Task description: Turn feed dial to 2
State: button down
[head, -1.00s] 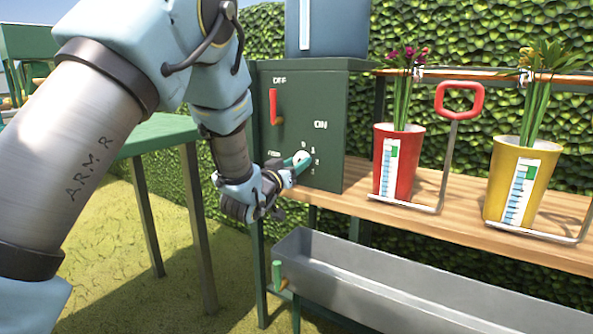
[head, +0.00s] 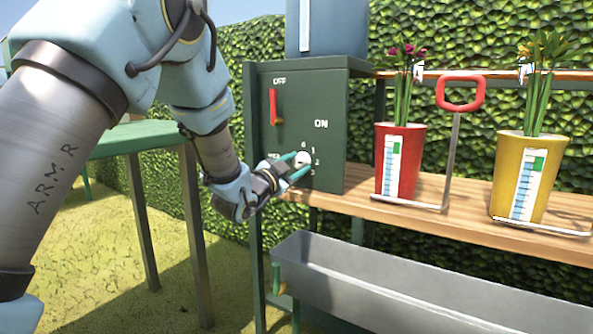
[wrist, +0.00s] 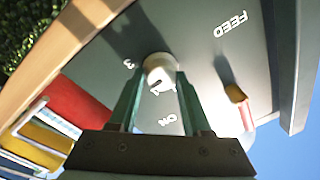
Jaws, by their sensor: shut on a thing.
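The feed dial (head: 302,158) is a small white knob low on the front of the dark green box (head: 333,100), with numbers around its right side. In the wrist view the knob (wrist: 159,72) sits between my two fingertips. My gripper (head: 296,165) reaches it from the lower left and is shut on the knob, one teal finger on each side. A 3 and the word FEED show on the panel in the wrist view. I cannot tell which number the dial points to, as the fingers partly hide it.
A red lever (head: 274,107) is on the panel beside OFF, above the dial. A red pot (head: 399,160) and a yellow pot (head: 528,175) stand on the wooden shelf (head: 455,215) to the right. A grey trough (head: 400,285) lies below, with a green-handled tap (head: 277,277).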

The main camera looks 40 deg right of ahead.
jog(key=shift+w+r+m, duration=0.2)
jog(key=shift+w+m, duration=0.05)
jog(key=shift+m, duration=0.35)
jog(key=c, duration=0.7)
grip_release()
jog(key=o, duration=0.3)
jog(key=shift+s+f, duration=0.1)
jog(key=p+v, duration=0.1)
jog(key=v, duration=0.9)
jog(key=shift+s+a, duration=0.1)
jog(key=shift+a, duration=0.3)
